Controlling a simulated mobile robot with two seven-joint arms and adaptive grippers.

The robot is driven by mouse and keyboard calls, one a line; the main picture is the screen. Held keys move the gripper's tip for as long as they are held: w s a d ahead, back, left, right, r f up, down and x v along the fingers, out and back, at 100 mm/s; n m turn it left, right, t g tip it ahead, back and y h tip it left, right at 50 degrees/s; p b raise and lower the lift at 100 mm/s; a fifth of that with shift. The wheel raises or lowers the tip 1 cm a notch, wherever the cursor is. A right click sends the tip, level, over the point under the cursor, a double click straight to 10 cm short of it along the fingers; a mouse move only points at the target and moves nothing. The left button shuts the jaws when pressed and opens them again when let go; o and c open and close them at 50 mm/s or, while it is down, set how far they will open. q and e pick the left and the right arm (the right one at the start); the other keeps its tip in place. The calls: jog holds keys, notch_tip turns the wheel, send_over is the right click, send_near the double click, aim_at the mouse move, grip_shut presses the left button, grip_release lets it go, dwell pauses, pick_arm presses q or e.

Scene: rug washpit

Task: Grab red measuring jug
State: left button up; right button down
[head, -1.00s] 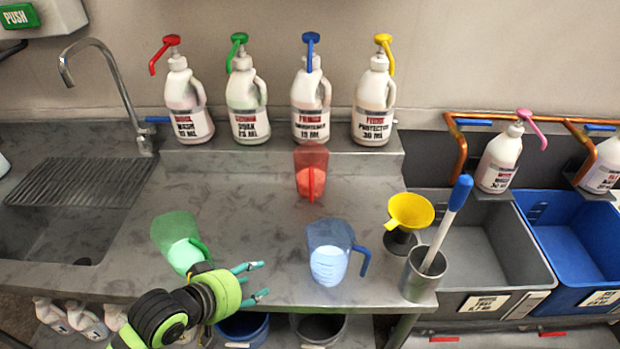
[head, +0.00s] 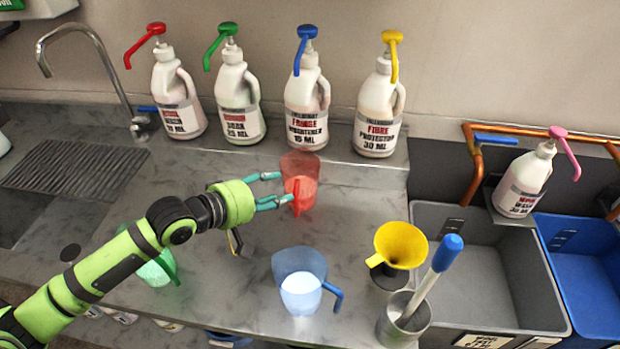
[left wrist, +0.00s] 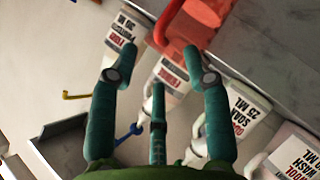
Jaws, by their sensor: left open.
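The red measuring jug (head: 301,166) stands on the steel worktop below the pump bottles, with red contents and its handle toward the front. My left gripper (head: 284,187) is open and empty at the jug's left front, its fingers pointing toward the handle. In the left wrist view, the red jug (left wrist: 203,18) is at the top, cut off by the frame. Its handle lies ahead of and between the spread fingertips of my left gripper (left wrist: 156,50). Whether a finger touches the handle is unclear. My right gripper is out of view.
A blue jug (head: 300,283) stands in front, and a green jug (head: 158,270) is partly hidden by my left arm. Several pump bottles (head: 306,105) line the ledge behind. A yellow funnel (head: 402,243) and a metal cup (head: 402,322) stand right. Bare worktop lies right of the red jug.

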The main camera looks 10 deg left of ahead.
aim_at(296, 185)
pick_arm(q)
jog(key=p+x, duration=0.2)
jog(key=x, duration=0.2)
jog(key=shift+w+d, duration=0.2)
jog(key=shift+d, duration=0.05)
jog(key=shift+w+d+f, duration=0.2)
jog(key=shift+w, duration=0.15)
jog(key=shift+s, duration=0.15)
grip_shut()
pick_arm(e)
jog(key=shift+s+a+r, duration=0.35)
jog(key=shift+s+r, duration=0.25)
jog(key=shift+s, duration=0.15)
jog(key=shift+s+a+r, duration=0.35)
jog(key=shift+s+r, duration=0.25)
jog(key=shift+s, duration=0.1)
